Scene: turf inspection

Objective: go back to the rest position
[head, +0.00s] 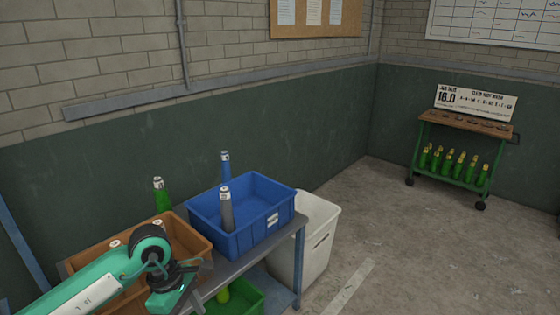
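My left arm comes in from the lower left, over the front of the brown crate (196,236). Its dark wrist end and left gripper (187,278) show near the bottom of the head view, beside the crate and over the bench's front edge. The fingertips do not show clearly, and I see nothing held there. My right gripper is not in view.
A blue crate (262,230) with a blue and a grey bottle (227,210) stands on the bench. A green crate (245,297) is below. A white bin (318,235) stands right; a trolley (465,125) is farther back. Open floor lies between.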

